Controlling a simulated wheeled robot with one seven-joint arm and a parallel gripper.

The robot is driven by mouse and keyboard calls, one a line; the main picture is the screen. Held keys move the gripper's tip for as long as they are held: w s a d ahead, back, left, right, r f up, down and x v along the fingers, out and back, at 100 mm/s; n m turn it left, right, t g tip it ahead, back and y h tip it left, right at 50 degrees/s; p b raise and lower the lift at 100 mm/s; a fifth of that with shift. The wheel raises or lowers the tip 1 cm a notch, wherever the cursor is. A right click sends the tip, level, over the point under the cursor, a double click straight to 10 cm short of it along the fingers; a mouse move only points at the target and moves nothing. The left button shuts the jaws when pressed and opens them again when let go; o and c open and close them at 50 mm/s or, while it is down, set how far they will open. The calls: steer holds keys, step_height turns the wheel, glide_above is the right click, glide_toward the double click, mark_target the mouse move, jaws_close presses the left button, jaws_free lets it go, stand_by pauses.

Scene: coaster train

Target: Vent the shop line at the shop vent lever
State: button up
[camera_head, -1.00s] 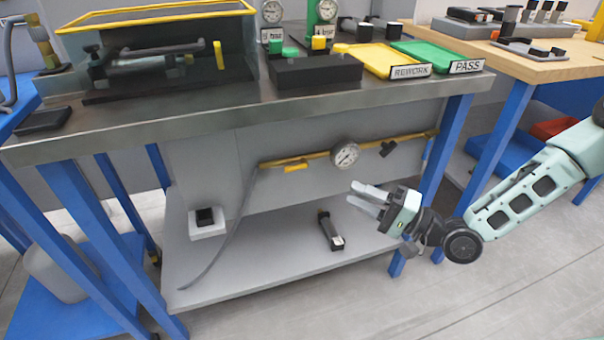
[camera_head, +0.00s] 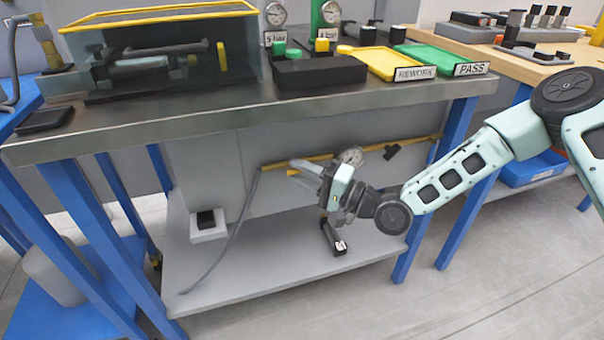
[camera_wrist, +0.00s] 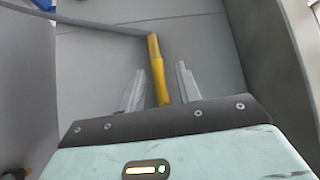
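The yellow shop-air pipe (camera_head: 282,164) runs along the panel under the steel bench. A black lever (camera_head: 392,152) sits further right on the pipe. Which lever is the shop vent is not labelled legibly. My gripper (camera_head: 300,170) is in front of the pipe's left part, at the yellow handle. In the wrist view my fingers (camera_wrist: 160,88) are apart, with a yellow bar (camera_wrist: 160,80) showing between them. I cannot tell whether they touch it.
A round gauge (camera_head: 351,157) is partly hidden behind my gripper. A grey hose (camera_head: 236,225) hangs from the pipe's left end. The lower shelf (camera_head: 270,262) holds a black tool (camera_head: 333,237) and a white block with a black top (camera_head: 207,225). The bench top (camera_head: 215,118) overhangs the pipe.

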steer(key=shift+c, duration=0.3)
jaws_close()
steer(key=shift+p, duration=0.3)
steer(key=n+h+p, duration=0.3)
steer(key=h+p, duration=0.1)
steer(key=d+f+n+h+p, duration=0.1)
steer(key=n+h+p, duration=0.2)
steer(key=h, duration=0.1)
steer(key=d+n+g+h+p, duration=0.1)
steer(key=n+h+p, duration=0.2)
steer(key=h+p, duration=0.1)
steer(key=shift+w+f+h+p, duration=0.3)
steer(key=shift+f+h, duration=0.1)
steer(key=shift+h, duration=0.2)
steer(key=shift+d+n, duration=0.15)
steer(key=shift+n, duration=0.15)
